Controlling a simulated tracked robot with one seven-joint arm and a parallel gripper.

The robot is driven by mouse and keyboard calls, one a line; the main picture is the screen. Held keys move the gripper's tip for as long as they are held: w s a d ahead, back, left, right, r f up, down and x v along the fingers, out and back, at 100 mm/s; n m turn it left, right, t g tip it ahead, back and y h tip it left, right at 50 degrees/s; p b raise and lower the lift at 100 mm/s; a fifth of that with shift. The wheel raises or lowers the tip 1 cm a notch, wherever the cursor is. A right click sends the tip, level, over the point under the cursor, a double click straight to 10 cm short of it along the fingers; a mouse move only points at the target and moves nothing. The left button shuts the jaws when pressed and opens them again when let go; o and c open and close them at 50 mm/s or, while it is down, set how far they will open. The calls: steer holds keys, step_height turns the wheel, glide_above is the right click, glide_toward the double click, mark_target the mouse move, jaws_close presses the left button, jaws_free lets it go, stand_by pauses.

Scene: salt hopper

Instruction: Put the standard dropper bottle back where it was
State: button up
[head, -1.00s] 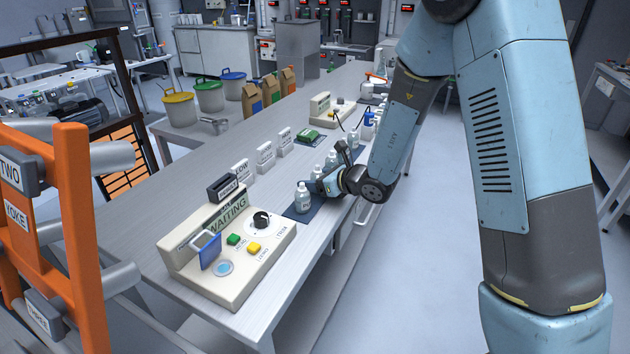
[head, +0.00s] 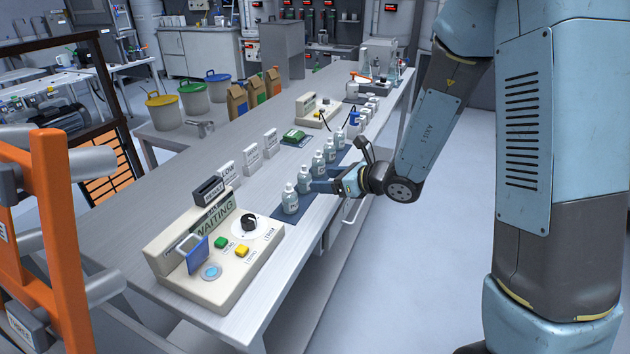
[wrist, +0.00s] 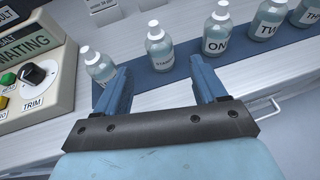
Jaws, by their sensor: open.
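The standard dropper bottle (wrist: 160,48), clear with a white cap and a label reading STANDARD, stands upright on the blue mat (wrist: 185,80). It is second from the left in a row of bottles and also shows in the head view (head: 304,182). My gripper (wrist: 160,68) is open and empty. Its two blue fingers point at the row, and the standard bottle appears beyond the gap between them, apart from both. In the head view my gripper (head: 322,186) is at the right side of the row. The left finger partly covers the leftmost bottle (wrist: 99,66).
Bottles labelled ONE (wrist: 217,35), TWO (wrist: 266,22) and THREE (wrist: 306,14) stand to the right. A beige instrument (head: 215,250) reading WAITING, with a dial, is at the near end of the bench. White cards (head: 250,160) stand behind the row. Floor right of the bench is clear.

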steer(key=shift+v, duration=1.2)
steer(key=s+d+r+n+g+h, duration=0.1)
steer(key=s+d+r+n+g, duration=0.35)
steer(key=s+r+n, duration=0.85)
steer(key=s+d+r+n+t+h, duration=0.1)
steer(key=s+d+r+n+h, duration=0.1)
steer(key=d, duration=0.4)
steer(key=s+d+r+n+t+h, duration=0.1)
steer(key=s+d+r+n+h, duration=0.1)
steer(key=s+d+n+h, duration=0.2)
steer(key=s+d+r+n+t+h, duration=0.1)
steer(key=s+d+n+h, duration=0.3)
steer(key=d, duration=0.5)
steer(key=shift+d+r+n, duration=0.15)
steer(key=shift+r+n, duration=0.45)
steer(key=shift+r, duration=0.25)
